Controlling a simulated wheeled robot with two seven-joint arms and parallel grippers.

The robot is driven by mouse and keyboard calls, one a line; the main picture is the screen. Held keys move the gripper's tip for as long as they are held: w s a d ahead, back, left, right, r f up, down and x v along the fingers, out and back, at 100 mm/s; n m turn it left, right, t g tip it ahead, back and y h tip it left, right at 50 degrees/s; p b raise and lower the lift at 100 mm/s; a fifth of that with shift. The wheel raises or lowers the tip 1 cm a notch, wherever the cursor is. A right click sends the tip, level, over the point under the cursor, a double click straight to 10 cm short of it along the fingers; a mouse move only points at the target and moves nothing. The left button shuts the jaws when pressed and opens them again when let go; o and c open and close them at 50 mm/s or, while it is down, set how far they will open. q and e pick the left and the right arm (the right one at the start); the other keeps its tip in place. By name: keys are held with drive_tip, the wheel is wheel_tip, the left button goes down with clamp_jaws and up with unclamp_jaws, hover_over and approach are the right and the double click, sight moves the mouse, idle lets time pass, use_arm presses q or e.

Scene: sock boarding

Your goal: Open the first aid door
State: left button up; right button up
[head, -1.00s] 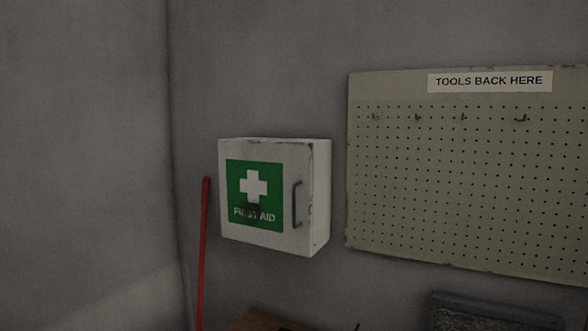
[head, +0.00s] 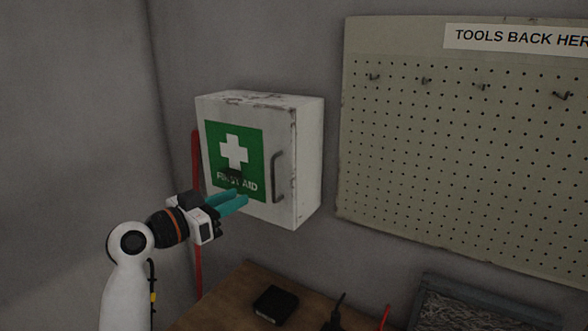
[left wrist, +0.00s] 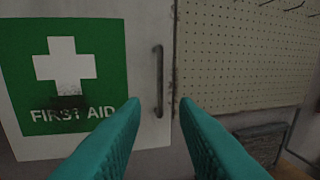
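A white first aid cabinet (head: 308,165) hangs on the grey wall. Its door, with a green first aid sign (head: 233,160), is shut. A grey vertical bar handle (head: 277,177) is at the door's right side; it also shows in the left wrist view (left wrist: 159,81). My left gripper (head: 238,200) is in front of the door's lower part, left of the handle. In the left wrist view its teal fingers (left wrist: 157,112) are spread with nothing between them, and the handle shows beyond them, apart. My right gripper is in neither view.
A pegboard (head: 450,150) with several hooks is on the wall to the right. A wooden bench (head: 225,305) below holds a small black box (head: 276,304) and a grey tray (head: 480,305). A red pole (head: 197,262) stands behind my left arm.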

use_arm(q)
drive_tip(key=p, duration=0.4)
hover_over(273, 201)
drive_tip(key=shift+w+r, duration=0.25)
drive_tip(key=shift+d, duration=0.1)
clamp_jaws()
